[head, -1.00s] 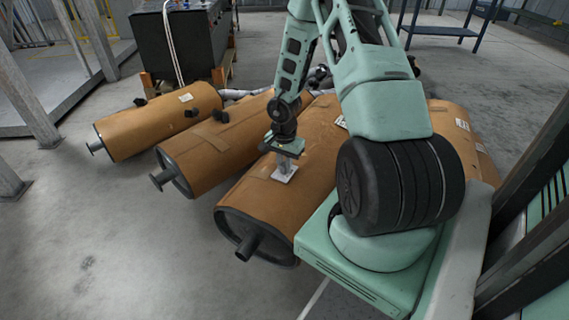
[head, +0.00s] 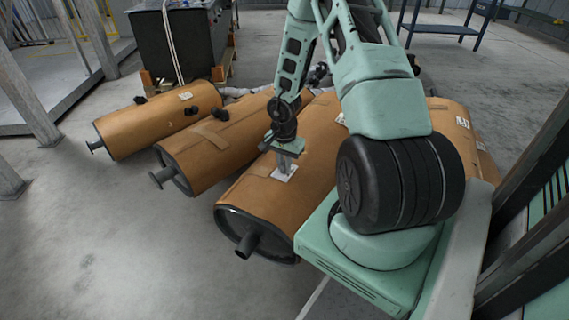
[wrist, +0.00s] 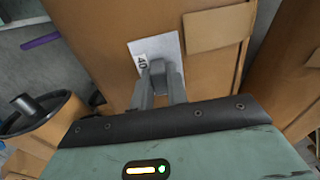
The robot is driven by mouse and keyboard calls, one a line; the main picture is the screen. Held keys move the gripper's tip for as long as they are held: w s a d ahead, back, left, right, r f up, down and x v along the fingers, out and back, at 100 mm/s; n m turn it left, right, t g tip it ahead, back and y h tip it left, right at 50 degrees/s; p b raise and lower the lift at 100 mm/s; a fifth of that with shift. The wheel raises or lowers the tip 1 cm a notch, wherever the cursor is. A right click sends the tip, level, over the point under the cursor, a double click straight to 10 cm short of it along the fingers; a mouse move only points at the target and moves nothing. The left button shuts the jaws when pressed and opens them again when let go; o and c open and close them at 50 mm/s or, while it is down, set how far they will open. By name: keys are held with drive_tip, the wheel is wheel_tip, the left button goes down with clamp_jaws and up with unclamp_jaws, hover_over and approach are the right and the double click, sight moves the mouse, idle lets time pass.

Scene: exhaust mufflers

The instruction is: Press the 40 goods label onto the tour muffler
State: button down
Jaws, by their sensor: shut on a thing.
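The 40 goods label is a white card with "40" on it, at my fingertips in the wrist view (wrist: 170,46) and in the head view (head: 286,176). My gripper (head: 284,163) points down and its fingers (wrist: 161,88) are shut on the label. The label lies close along the top of a large brown-wrapped muffler (head: 250,195), which fills the middle of the wrist view (wrist: 105,45). I cannot tell whether the label touches it all over. No tour marking is readable on this muffler. My arm hides part of it.
Two smaller brown mufflers, one far left (head: 150,128) and one between (head: 205,155), lie beside it. Another muffler (head: 447,118) with white labels is partly behind my arm. A dark box (head: 180,45) stands behind. Grey floor is clear at front left.

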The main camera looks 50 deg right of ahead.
drive_tip(key=shift+r+p, duration=0.55)
drive_tip(key=shift+p, duration=0.5)
drive_tip(key=shift+f, duration=0.6)
drive_tip(key=shift+r, duration=0.1)
idle(0.4)
drive_tip(key=shift+r+p, duration=3.45)
drive_tip(key=shift+p, duration=1.05)
